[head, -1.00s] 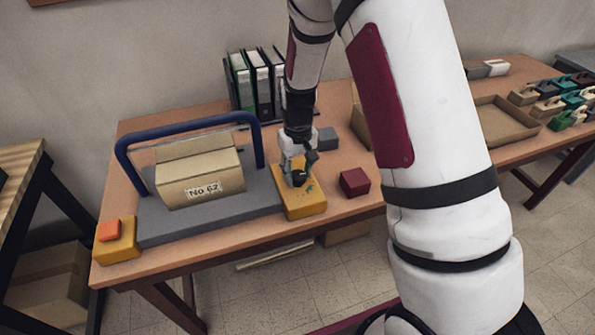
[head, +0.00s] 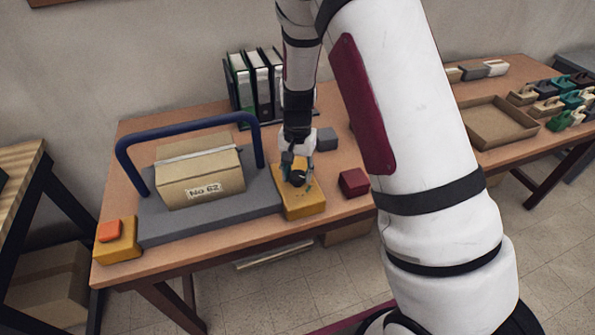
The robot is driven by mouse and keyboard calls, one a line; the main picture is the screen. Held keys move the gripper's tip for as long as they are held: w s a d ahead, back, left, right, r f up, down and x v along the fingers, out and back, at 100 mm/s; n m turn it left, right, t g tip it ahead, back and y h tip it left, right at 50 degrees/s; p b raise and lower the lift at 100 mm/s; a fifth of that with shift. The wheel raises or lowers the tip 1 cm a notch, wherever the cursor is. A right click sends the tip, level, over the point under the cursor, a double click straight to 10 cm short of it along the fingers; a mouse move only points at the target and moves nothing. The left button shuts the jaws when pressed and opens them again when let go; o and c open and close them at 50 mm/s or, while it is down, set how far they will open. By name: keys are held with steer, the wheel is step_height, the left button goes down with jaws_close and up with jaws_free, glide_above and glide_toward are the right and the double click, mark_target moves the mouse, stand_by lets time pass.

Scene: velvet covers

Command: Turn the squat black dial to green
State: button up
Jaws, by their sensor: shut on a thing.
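The squat black dial (head: 298,179) sits on top of a yellow box (head: 304,208) at the front of the table, right of the grey platform. My gripper (head: 297,174) points down over the yellow box and is shut on the dial, its fingers on either side. Small green marks show on the box top near the dial. The fingers hide much of the dial, and I cannot make out which mark it points to.
A grey platform (head: 205,224) with a blue arch (head: 190,125) holds a carton marked No 62 (head: 199,183). A dark red block (head: 353,183) lies close right of the yellow box. A yellow box with an orange button (head: 109,231) stands front left. Black binders (head: 257,82) stand behind.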

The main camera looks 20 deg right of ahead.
mark_target(297, 174)
stand_by(0.3)
steer(key=o, duration=1.2)
steer(key=shift+c, duration=0.2)
step_height(297, 174, up, 12)
